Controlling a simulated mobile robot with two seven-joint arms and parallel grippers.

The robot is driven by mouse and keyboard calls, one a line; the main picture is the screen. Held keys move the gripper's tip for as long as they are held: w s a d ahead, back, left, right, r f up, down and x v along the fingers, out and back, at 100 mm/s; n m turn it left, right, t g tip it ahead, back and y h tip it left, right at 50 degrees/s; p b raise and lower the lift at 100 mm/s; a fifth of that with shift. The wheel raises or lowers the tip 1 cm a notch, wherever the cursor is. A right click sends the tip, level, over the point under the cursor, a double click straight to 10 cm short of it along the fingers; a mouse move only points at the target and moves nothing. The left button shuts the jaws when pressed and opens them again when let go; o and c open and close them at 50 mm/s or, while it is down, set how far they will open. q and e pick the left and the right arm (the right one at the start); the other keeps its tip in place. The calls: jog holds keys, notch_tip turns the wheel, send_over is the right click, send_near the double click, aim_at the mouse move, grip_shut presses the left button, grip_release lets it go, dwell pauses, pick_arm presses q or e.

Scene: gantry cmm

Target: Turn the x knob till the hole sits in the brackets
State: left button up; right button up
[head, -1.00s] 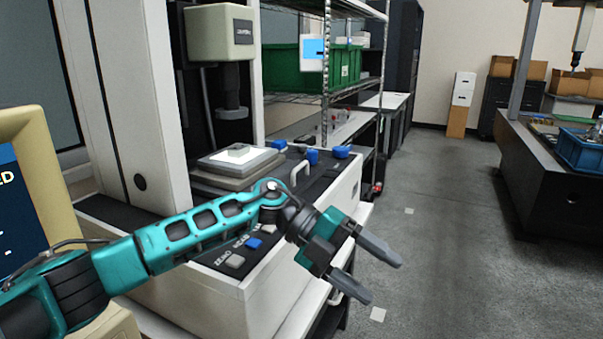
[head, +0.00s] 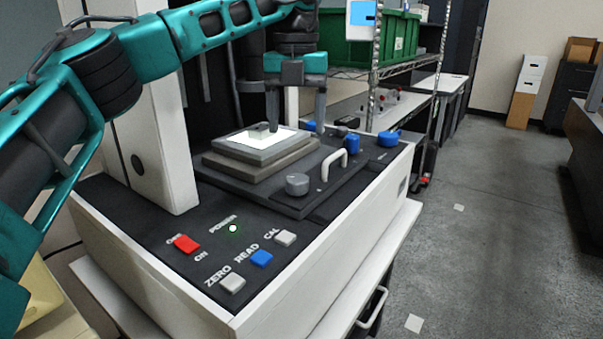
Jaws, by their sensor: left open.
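The measuring machine's stage (head: 235,168) carries a brightly lit plate (head: 262,138); I cannot make out a hole in it. A grey round knob (head: 297,185) sits at the stage's front. A blue knob (head: 352,144) and a larger blue knob (head: 388,138) stand to the right, with another blue piece (head: 310,125) behind. No readable label shows which is the x knob. My left gripper (head: 296,126) is open and empty, fingers pointing down, over the stage's back right part. It appears apart from the knobs. The screen with brackets is not visible. My right gripper is not in view.
A white handle (head: 335,162) rises beside the grey knob. The front panel has a red switch (head: 187,243), a green lamp (head: 232,228), a blue READ button (head: 261,258) and grey buttons. A wire rack with a green bin (head: 345,45) stands behind.

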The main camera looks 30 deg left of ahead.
aim_at(297, 177)
pick_arm(q)
notch_tip(297, 177, down, 10)
jog(key=shift+f+b, duration=0.25)
jog(key=shift+b, duration=0.65)
jog(key=c, duration=1.1)
